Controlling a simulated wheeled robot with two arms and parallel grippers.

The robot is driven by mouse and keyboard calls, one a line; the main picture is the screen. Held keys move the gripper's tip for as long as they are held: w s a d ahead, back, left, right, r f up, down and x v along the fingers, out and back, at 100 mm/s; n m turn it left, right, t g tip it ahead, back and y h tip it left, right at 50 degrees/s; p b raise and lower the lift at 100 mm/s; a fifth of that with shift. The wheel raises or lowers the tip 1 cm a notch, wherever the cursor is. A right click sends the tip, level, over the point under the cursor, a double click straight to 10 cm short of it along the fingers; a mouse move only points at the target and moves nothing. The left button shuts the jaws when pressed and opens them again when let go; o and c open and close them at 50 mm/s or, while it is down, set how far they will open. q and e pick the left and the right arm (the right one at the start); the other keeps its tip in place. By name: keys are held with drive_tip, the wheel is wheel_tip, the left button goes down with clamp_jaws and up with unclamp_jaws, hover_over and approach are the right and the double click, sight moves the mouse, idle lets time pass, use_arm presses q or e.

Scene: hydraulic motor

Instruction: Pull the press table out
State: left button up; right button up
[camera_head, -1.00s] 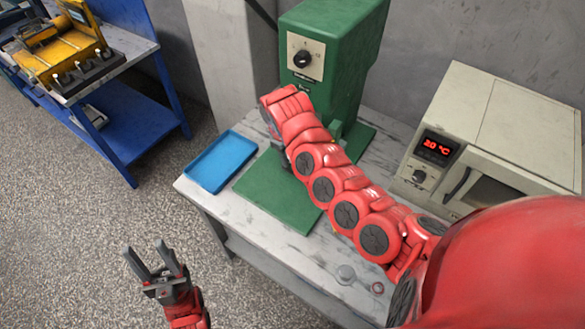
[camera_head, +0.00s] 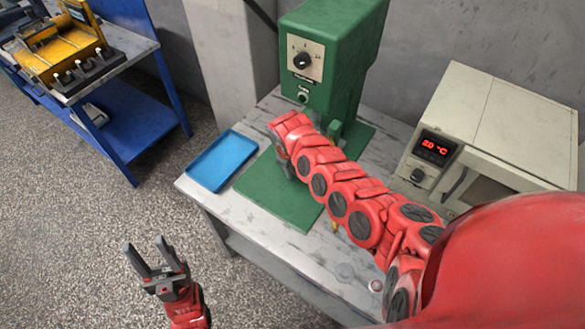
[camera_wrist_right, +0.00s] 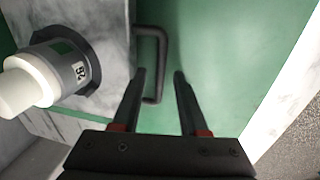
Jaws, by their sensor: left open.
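The green press (camera_head: 325,65) stands on a workbench, with a flat green plate (camera_head: 275,200) in front of it. My right arm reaches across, its hand low over the plate's back part and partly hiding it. In the right wrist view, my right gripper (camera_wrist_right: 160,74) is open. A dark U-shaped handle (camera_wrist_right: 160,50) shows ahead; its long bar appears between the two fingertips. I cannot tell whether they touch it. A green surface (camera_wrist_right: 225,50) lies beyond. My left gripper (camera_head: 152,258) is open and empty over the floor, left of the bench.
A blue tray (camera_head: 221,160) lies left of the plate. A grey and white cylinder (camera_wrist_right: 62,70) is left of the right gripper. A beige oven (camera_head: 490,125) stands at the right. A blue table (camera_head: 130,125) is at the back left.

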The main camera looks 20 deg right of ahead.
clamp_jaws()
idle(1.2)
